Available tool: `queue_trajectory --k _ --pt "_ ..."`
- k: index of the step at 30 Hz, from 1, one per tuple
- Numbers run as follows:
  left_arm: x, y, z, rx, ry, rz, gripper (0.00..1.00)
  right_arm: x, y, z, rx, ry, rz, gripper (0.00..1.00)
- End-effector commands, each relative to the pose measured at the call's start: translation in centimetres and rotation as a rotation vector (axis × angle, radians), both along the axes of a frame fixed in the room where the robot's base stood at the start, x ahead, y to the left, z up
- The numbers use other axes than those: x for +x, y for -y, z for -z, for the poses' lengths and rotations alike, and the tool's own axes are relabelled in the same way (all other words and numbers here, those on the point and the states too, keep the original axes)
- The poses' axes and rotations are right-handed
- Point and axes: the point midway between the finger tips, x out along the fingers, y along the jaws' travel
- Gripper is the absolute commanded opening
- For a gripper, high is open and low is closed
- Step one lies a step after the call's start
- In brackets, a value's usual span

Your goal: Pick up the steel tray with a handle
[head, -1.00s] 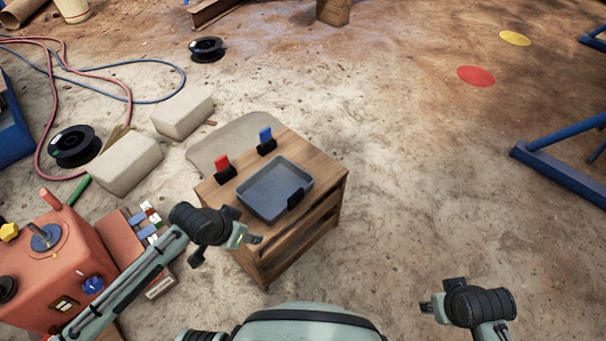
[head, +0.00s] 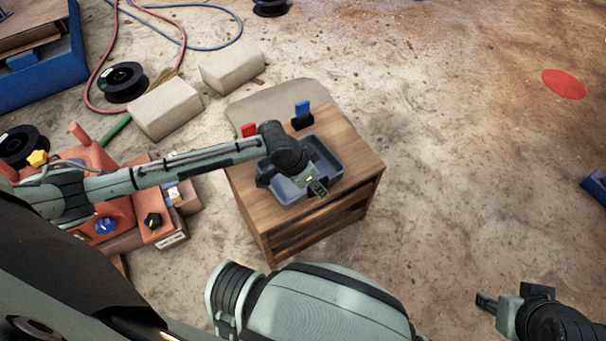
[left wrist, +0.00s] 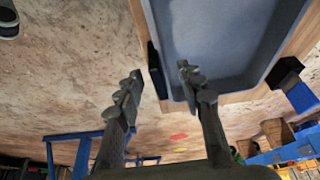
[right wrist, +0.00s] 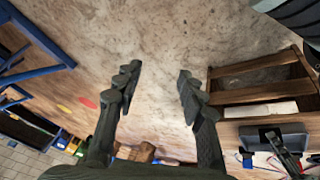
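The steel tray (head: 327,158) is a shallow grey-blue open box on a small wooden table. My left arm covers part of it in the head view. In the left wrist view the tray (left wrist: 225,40) fills the top right, with its black handle (left wrist: 156,70) on the near wall. My left gripper (head: 292,186) is over the tray's front edge. Its fingers (left wrist: 160,75) are open, and the handle shows between the fingertips in the picture; contact cannot be told. My right gripper (head: 511,297) is open (right wrist: 157,73) and empty, away from the table.
A red block (head: 249,130) and a blue block (head: 302,108) in black holders stand behind the tray on the wooden table (head: 350,187). An orange control box (head: 110,215) lies under my left arm. Pale stone blocks (head: 165,107) are behind.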

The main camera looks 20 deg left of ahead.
Motion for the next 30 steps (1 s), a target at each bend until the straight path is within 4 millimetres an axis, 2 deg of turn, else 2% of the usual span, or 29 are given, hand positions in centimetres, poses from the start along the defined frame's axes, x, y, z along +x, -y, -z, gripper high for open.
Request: queue_trajectory --k 3,6,15,24,30 --pt "0.4 0.3 1.4 0.001 0.001 0.000 0.38 1.5 -1.1 -0.2 0.020 0.069 -0.025 0.40" --pt "0.6 0.5 2.0 0.001 0.001 0.001 0.38 2.3 -1.7 -0.5 0.032 0.106 -0.039 0.40" --pt "0.7 0.5 2.1 0.001 0.001 0.001 0.37 2.7 -1.9 -0.6 0.037 0.120 -0.044 0.40" --pt "0.7 0.5 2.1 0.001 0.001 0.001 0.00 2.6 -1.9 -0.6 0.036 0.119 -0.043 0.40" --pt "0.7 0.5 2.1 0.001 0.001 0.001 0.00 2.6 -1.9 -0.6 0.036 0.117 -0.044 0.40"
